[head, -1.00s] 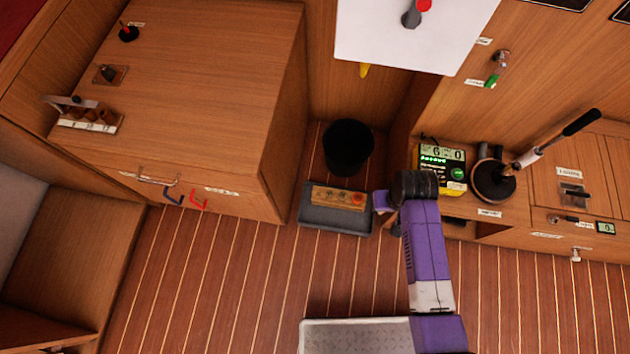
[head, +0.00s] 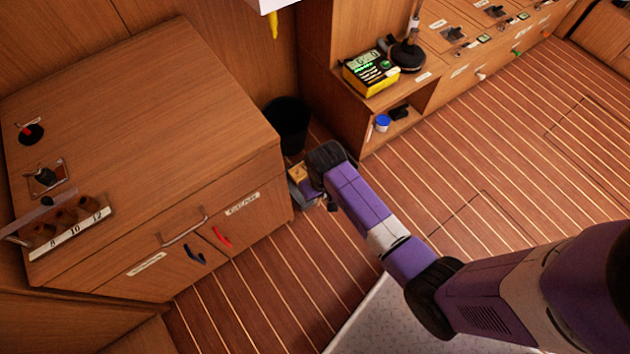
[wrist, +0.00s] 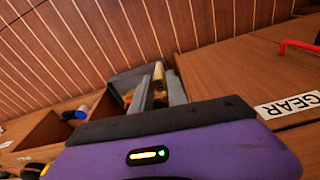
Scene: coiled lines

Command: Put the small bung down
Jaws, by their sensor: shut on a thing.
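In the wrist view, my gripper (wrist: 159,82) is shut on a small wood-coloured piece, the small bung (wrist: 158,73), which shows between its two grey fingers. The bung's far end and shape are hard to make out.
The cabinet (head: 150,100) at left carries a rack labelled 8, 10, 12 (head: 70,232) with several wooden bungs. Red (head: 222,237) and blue handles are on its front. A yellow meter (head: 370,72) sits on the right shelf. Floor at right is clear.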

